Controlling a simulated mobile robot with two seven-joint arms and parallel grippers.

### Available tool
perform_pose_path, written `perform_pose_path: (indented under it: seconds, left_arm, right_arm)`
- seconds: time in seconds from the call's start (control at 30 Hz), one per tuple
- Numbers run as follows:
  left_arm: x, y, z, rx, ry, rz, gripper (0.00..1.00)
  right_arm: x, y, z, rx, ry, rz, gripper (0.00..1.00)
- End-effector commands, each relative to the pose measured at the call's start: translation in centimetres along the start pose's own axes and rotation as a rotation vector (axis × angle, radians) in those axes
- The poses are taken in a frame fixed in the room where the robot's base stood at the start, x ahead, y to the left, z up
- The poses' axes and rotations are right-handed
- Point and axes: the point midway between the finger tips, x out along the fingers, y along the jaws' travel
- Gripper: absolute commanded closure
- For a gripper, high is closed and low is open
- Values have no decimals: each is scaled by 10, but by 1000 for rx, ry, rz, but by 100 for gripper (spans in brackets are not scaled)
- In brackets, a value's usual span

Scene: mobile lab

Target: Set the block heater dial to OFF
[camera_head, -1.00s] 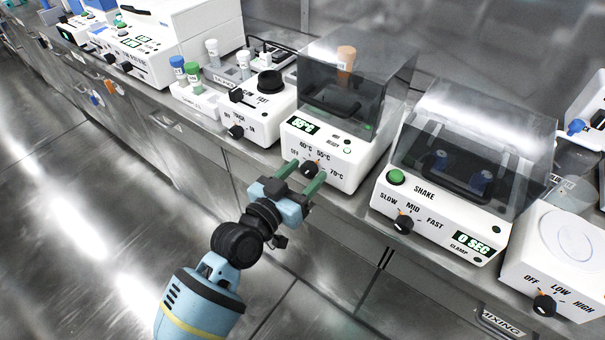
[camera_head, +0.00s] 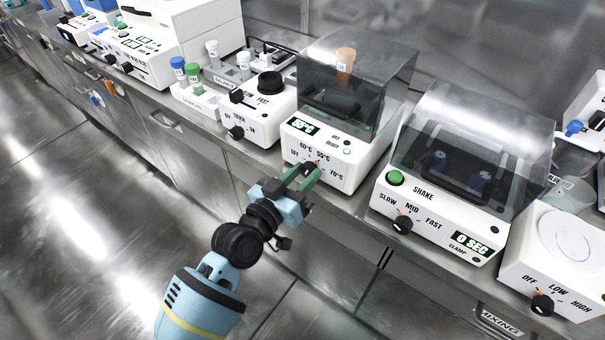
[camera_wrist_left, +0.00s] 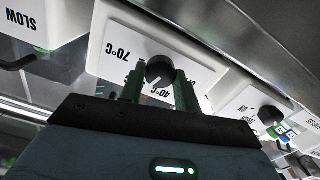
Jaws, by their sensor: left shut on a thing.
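The block heater (camera_head: 335,160) is a white box with a smoked clear lid, a lit green temperature display and a dial on its front. The dial (camera_head: 309,167) is a black knob among OFF, two middle temperatures and 70°C. An orange mark shows at its upper right, near 55°C. My left gripper (camera_head: 305,174) has its green fingers shut on the knob from the front. In the left wrist view the knob (camera_wrist_left: 159,71) sits between the two fingertips, with 70°C and 40°C printed around it; OFF cannot be made out there. My right gripper is not in view.
A shaker (camera_head: 440,215) with a clear lid and its own dial stands to the right, with another white dial device (camera_head: 555,262) beyond. A white mixer (camera_head: 252,128) with a black knob stands to the left. The floor in front is clear.

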Motion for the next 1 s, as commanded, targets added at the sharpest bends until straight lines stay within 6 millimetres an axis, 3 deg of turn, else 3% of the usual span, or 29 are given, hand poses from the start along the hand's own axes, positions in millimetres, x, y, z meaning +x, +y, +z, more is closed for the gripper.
perform_pose_path:
  seconds: [1.0]
  left_arm:
    - [0, -1, 1, -945, -1, -1, 91]
  right_arm:
    - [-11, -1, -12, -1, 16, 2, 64]
